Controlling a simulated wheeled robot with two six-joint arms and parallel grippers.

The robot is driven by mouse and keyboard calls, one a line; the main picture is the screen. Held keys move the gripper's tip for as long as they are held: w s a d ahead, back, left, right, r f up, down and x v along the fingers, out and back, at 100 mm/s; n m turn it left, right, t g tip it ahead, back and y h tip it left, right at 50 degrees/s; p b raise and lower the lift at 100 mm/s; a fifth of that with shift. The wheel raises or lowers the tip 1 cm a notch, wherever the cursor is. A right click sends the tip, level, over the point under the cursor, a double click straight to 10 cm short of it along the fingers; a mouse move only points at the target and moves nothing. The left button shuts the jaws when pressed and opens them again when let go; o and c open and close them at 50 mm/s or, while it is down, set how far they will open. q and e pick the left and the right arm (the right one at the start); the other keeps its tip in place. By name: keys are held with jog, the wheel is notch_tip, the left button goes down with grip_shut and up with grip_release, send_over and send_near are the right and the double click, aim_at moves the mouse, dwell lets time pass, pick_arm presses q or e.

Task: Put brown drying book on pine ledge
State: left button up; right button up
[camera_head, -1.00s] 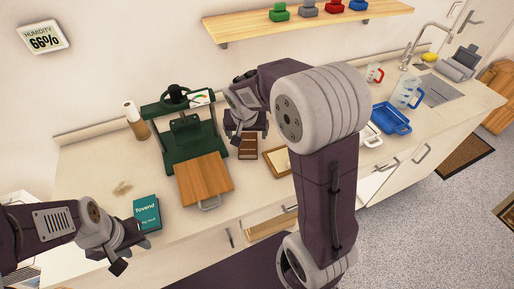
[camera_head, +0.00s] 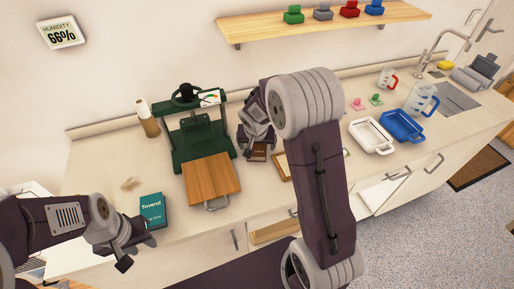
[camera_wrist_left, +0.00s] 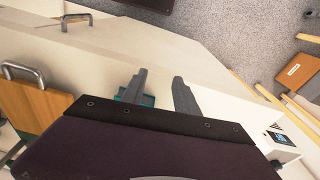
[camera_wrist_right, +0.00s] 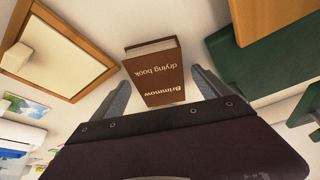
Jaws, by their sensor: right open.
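The brown drying book (camera_head: 258,152) stands on the counter right of the green press, partly hidden by my right gripper (camera_head: 256,138) in the head view. In the right wrist view the brown book (camera_wrist_right: 155,75) shows its printed cover between the two spread fingers, which are open and not closed on it. The pine ledge (camera_head: 270,28) is the wooden shelf on the wall above the counter. My left gripper (camera_head: 133,240) is near the counter's front left edge beside a teal book (camera_head: 152,211); its fingers are apart in the left wrist view (camera_wrist_left: 158,88).
Several coloured items, such as a green one (camera_head: 293,14), sit on the ledge. The green press (camera_head: 205,150) and a wooden board (camera_head: 211,178) stand left of the brown book. A wooden frame (camera_wrist_right: 60,52) lies close beside it. White and blue trays (camera_head: 403,127) lie farther right.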

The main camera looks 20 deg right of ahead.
aim_at(257, 146)
jog(key=shift+f+b, duration=0.25)
jog(key=shift+b, duration=0.15)
grip_shut()
jog(key=shift+w+r+p, duration=0.1)
jog(key=shift+r+p, duration=0.5)
jog(key=shift+r, duration=0.05)
notch_tip(257, 146, up, 3)
jog(key=shift+r+p, duration=0.2)
jog(key=shift+p, duration=0.15)
jog(key=s+d+r+p, duration=0.1)
jog(key=s+d+r, duration=0.3)
jog(key=d+r, duration=0.3)
jog(key=d, duration=0.4)
